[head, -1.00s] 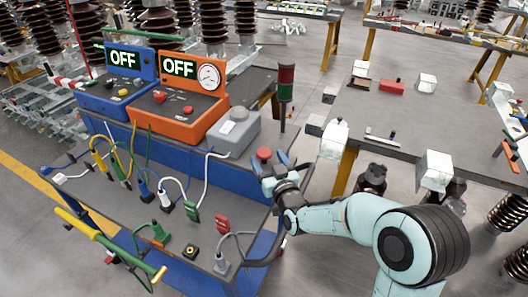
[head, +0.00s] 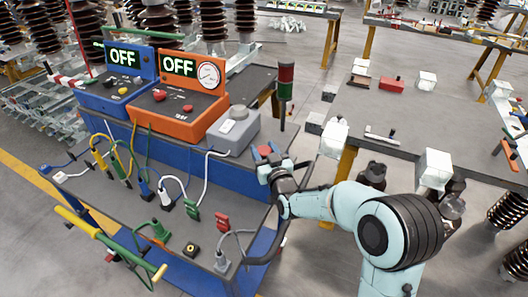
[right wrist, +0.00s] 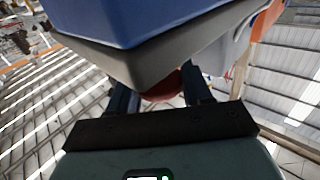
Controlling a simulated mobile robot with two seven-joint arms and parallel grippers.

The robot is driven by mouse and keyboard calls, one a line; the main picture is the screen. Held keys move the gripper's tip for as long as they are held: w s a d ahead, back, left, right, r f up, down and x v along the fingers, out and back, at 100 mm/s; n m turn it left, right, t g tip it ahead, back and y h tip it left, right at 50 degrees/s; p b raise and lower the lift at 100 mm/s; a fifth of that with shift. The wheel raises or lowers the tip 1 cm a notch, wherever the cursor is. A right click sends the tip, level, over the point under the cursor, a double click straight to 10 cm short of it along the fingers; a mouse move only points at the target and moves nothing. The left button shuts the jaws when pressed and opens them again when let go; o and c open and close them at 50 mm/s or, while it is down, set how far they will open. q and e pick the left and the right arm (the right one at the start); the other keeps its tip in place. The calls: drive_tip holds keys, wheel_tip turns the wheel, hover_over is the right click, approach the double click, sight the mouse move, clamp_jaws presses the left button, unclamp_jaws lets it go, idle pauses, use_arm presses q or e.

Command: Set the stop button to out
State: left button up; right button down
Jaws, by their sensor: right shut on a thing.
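The red stop button (head: 264,149) sits at the right end of the blue bench shelf, beside the grey box. My right gripper (head: 268,157) is shut on it, with one finger on each side of the red head. In the right wrist view the red head (right wrist: 162,88) shows between the two fingers, partly hidden by the shelf edge. Whether the button is in or out cannot be told. My left gripper is not in view.
The orange unit (head: 178,125) and blue unit (head: 115,100) both show OFF. A grey box (head: 233,132) and a red-green signal tower (head: 286,82) stand near the gripper. Cables and connectors (head: 192,208) cover the lower bench top. Another table (head: 430,115) stands at right.

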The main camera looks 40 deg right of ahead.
drive_tip(key=shift+r, duration=0.85)
drive_tip(key=shift+c, duration=2.4)
unclamp_jaws()
drive_tip(key=shift+s, duration=0.1)
drive_tip(key=b+v, duration=0.1)
drive_tip(key=v, duration=1.2)
drive_tip(key=shift+s, duration=0.15)
